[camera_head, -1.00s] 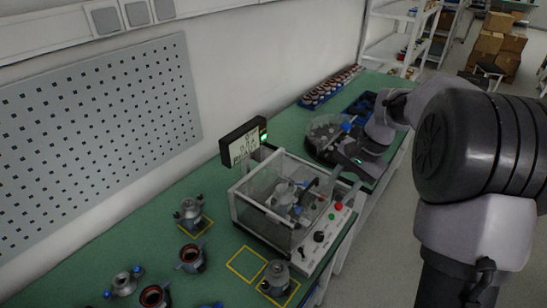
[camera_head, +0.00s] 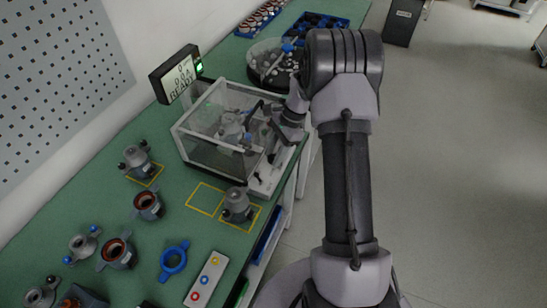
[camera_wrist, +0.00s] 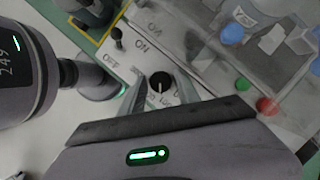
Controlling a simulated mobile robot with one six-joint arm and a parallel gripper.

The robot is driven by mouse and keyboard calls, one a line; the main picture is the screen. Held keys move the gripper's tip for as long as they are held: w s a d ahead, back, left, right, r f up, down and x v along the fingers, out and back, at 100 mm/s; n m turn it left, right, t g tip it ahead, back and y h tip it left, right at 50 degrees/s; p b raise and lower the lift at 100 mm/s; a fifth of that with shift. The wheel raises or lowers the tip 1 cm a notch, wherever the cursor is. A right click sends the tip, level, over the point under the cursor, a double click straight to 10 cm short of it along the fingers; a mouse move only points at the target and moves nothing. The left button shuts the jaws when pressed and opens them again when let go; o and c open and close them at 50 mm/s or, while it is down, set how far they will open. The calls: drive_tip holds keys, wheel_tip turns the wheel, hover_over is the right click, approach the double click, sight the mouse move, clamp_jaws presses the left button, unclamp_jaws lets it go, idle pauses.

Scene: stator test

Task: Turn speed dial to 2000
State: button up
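The speed dial (camera_wrist: 160,84) is a small black round knob with a white pointer mark on the grey control panel (camera_wrist: 205,118). Small printed numbers lie around it, partly hidden and too blurred to read surely. My gripper (camera_wrist: 163,78) is open, with one pale finger on each side of the dial. I cannot tell whether the fingers touch it. In the head view my gripper (camera_head: 278,138) hangs over the panel at the right side of the clear test box (camera_head: 205,155), and the dial is hidden. The display (camera_head: 180,75) shows zeros and READY.
A toggle switch (camera_wrist: 117,38) marked ON and OFF stands near the dial. A green button (camera_wrist: 242,84) and red button (camera_wrist: 266,105) are on the other side. Stator parts (camera_head: 237,203) and a button box (camera_head: 206,280) lie on the green bench.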

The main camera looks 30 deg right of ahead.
drive_tip(key=shift+a+f, duration=0.1)
drive_tip(key=shift+f, duration=0.1)
clamp_jaws()
drive_tip(key=shift+m, duration=0.3)
drive_tip(key=m+t+b, duration=0.1)
drive_tip(key=m, duration=0.3)
drive_tip(key=shift+s+t, duration=0.1)
drive_tip(key=shift+t, duration=0.3)
drive_tip(key=m, duration=0.2)
drive_tip(key=m+t+h, duration=0.1)
drive_tip(key=m, duration=0.2)
drive_tip(key=shift+r+t+b, duration=0.1)
drive_tip(key=shift+t+b, duration=0.2)
drive_tip(key=shift+b, duration=0.05)
drive_tip(key=shift+m+h, duration=0.3)
